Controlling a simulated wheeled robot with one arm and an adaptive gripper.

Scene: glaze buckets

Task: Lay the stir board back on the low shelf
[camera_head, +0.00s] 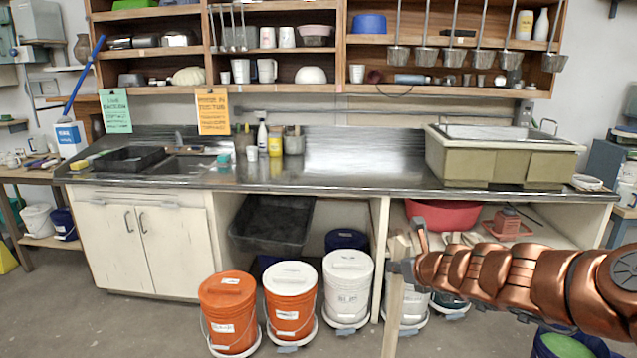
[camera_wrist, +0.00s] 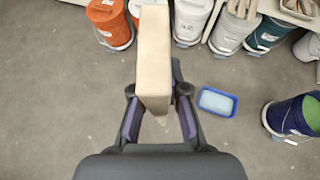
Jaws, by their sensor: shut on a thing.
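The stir board (camera_head: 393,312) is a long pale wooden board. My gripper (camera_head: 402,267) is shut on it near its upper part, and the board hangs roughly upright in front of the counter. In the wrist view the board (camera_wrist: 154,60) stands between the two fingers of my gripper (camera_wrist: 158,105) and reaches toward the buckets. The low shelf (camera_head: 545,247) is under the right part of the counter, behind my arm, which hides part of it. A red basin (camera_head: 443,214), a reddish scale-like item (camera_head: 507,225) and several pale pieces lie on it.
Orange buckets (camera_head: 228,312) and white buckets (camera_head: 347,285) stand on the floor before the counter. In the wrist view a blue tub (camera_wrist: 217,102) and a dark blue bucket (camera_wrist: 294,117) with green inside are on the right.

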